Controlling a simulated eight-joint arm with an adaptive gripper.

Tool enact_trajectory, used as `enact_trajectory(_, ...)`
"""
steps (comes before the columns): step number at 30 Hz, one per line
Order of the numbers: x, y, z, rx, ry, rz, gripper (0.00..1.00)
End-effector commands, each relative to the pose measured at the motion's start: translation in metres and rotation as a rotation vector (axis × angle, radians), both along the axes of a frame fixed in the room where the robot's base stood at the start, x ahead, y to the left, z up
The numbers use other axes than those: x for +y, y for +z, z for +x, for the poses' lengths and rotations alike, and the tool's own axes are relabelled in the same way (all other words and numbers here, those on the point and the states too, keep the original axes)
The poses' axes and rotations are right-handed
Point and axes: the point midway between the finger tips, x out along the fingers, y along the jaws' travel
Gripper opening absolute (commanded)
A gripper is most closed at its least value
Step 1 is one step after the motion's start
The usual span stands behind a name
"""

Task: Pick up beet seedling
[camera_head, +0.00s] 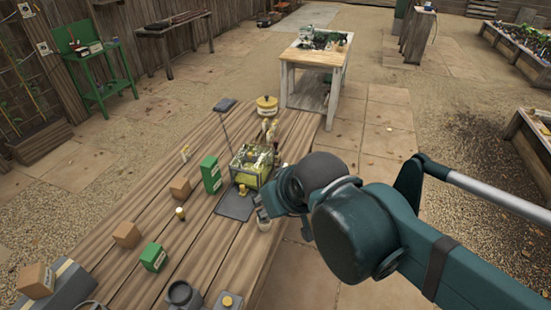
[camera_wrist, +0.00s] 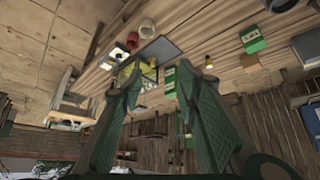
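I cannot pick out a beet seedling for certain. A wire-framed holder (camera_head: 238,180) with yellow-green contents (camera_head: 252,157) stands on the wooden table, and the contents are too small to name. My gripper (camera_head: 262,208) is beside and in front of this holder, over the table's right edge, apparently apart from it. In the wrist view my gripper (camera_wrist: 160,70) is open, with two dark green fingers spread and nothing seen between them. The yellow-green contents (camera_wrist: 148,68) show beyond the fingertips, partly hidden by the left finger.
The plank table (camera_head: 200,135) also holds a dark mat (camera_head: 237,204), a green box (camera_head: 210,174), a smaller green box (camera_head: 153,257), cardboard boxes (camera_head: 126,235) and a yellow-lidded pot (camera_head: 267,105). A second table (camera_head: 315,55) stands behind. Bare planks lie at the table's left.

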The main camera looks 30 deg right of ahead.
Motion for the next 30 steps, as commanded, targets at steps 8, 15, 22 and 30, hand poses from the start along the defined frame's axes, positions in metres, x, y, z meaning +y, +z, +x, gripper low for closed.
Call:
enact_trajectory(8, 0.0, 0.0, 0.0, 0.0, 0.0, 0.0, 0.43)
enact_trajectory(15, 0.0, 0.003, 0.0, 0.0, 0.0, 0.0, 0.43)
enact_trajectory(22, 0.0, 0.022, 0.0, 0.0, 0.0, 0.0, 0.43)
enact_trajectory(30, 0.0, 0.053, 0.0, 0.0, 0.0, 0.0, 0.43)
